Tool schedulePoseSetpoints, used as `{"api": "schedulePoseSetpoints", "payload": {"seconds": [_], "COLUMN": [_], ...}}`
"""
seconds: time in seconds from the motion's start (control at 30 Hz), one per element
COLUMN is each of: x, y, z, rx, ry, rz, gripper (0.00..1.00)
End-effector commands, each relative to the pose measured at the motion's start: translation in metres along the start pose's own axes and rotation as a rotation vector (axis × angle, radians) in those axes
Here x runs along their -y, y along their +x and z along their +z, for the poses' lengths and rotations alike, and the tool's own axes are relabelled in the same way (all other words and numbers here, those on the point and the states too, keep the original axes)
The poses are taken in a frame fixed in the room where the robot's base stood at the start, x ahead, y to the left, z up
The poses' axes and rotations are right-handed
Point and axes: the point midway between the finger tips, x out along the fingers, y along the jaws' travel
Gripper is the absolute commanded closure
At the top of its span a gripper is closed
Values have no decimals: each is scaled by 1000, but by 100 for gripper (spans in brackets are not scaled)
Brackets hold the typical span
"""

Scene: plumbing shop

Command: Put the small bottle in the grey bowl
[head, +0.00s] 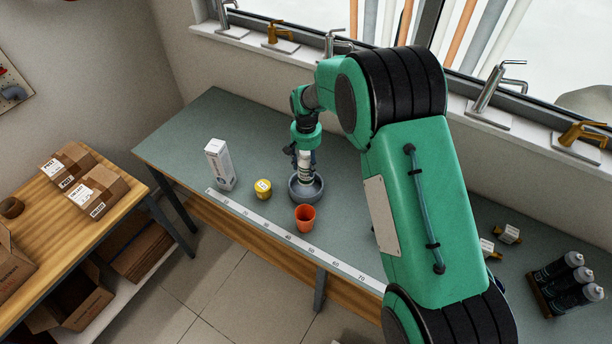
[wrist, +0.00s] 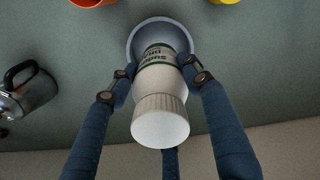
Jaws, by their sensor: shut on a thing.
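The small bottle (wrist: 160,98) is white with a ribbed cap and dark green print. My gripper (wrist: 160,82) is shut on it, with blue fingers on both sides. The grey bowl (wrist: 134,42) lies beyond the bottle's far end in the wrist view. In the head view my gripper (head: 304,160) holds the bottle (head: 304,164) upright over the grey bowl (head: 306,194) on the bench. The bottle's lower end appears at or inside the bowl's rim; whether it touches the bottom cannot be told.
An orange cup (head: 305,218) stands just in front of the bowl. A yellow tin (head: 263,188) and a white box (head: 219,164) stand to its left. A white ruler strip (head: 274,229) runs along the bench's front edge. Black bottles (head: 570,280) stand at far right.

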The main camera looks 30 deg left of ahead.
Motion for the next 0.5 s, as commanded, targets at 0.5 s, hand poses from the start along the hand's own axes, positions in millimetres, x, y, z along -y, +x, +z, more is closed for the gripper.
{"api": "schedulePoseSetpoints", "payload": {"seconds": [0.5], "x": [0], "y": [26], "z": [-2], "rx": [-4], "ry": [0], "rz": [-1], "gripper": [99]}}
